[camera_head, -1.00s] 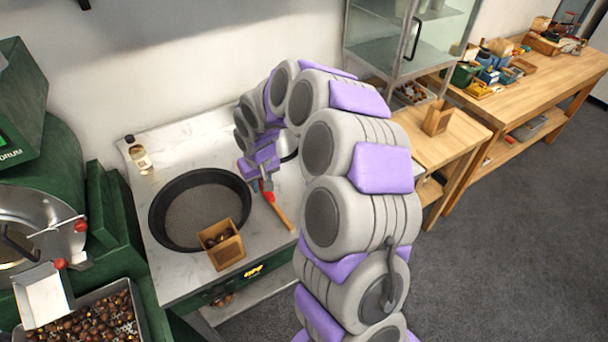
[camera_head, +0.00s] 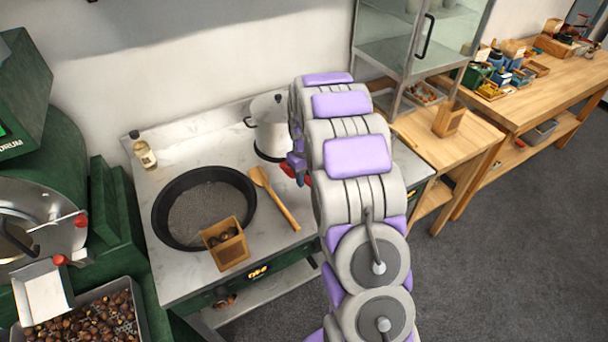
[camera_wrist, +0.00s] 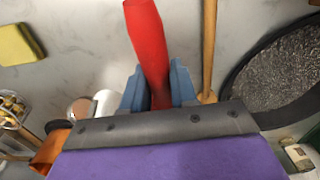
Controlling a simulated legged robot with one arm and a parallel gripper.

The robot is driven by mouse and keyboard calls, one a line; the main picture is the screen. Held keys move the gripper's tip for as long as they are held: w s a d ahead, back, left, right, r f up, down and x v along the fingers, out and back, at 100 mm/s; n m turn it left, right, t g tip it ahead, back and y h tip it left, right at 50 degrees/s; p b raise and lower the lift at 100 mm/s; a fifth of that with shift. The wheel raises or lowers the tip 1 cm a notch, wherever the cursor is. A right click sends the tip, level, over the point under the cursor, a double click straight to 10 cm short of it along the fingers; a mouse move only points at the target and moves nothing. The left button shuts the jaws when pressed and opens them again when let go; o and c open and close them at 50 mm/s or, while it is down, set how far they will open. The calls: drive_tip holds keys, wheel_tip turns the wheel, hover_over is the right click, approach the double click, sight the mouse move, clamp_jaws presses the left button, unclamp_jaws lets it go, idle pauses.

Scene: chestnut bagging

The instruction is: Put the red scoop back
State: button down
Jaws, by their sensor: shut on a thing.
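The red scoop shows in the wrist view as a smooth red handle (camera_wrist: 148,40) between the blue fingers of my gripper (camera_wrist: 158,88). My gripper is shut on this handle. The scoop's other end is hidden behind the gripper. In the head view, small red parts of the scoop (camera_head: 289,169) show beside my arm, right of the wooden spoon and in front of the white pot. My gripper (camera_head: 297,162) is mostly hidden behind my arm there. I cannot tell whether the scoop touches the counter.
A yellow sponge (camera_wrist: 18,43) shows in the wrist view. A wooden side table (camera_head: 440,150) adjoins on the right.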

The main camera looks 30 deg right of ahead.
wheel_tip(320, 180, down, 5)
drive_tip(key=shift+d+r+b, duration=0.1)
drive_tip(key=shift+d+b, duration=0.05)
drive_tip(key=shift+b, duration=0.75)
drive_tip(key=shift+f, duration=1.1)
drive_tip(key=shift+f, duration=0.45)
drive_tip(key=c, duration=0.8)
unclamp_jaws()
drive_tip(key=shift+r, duration=0.1)
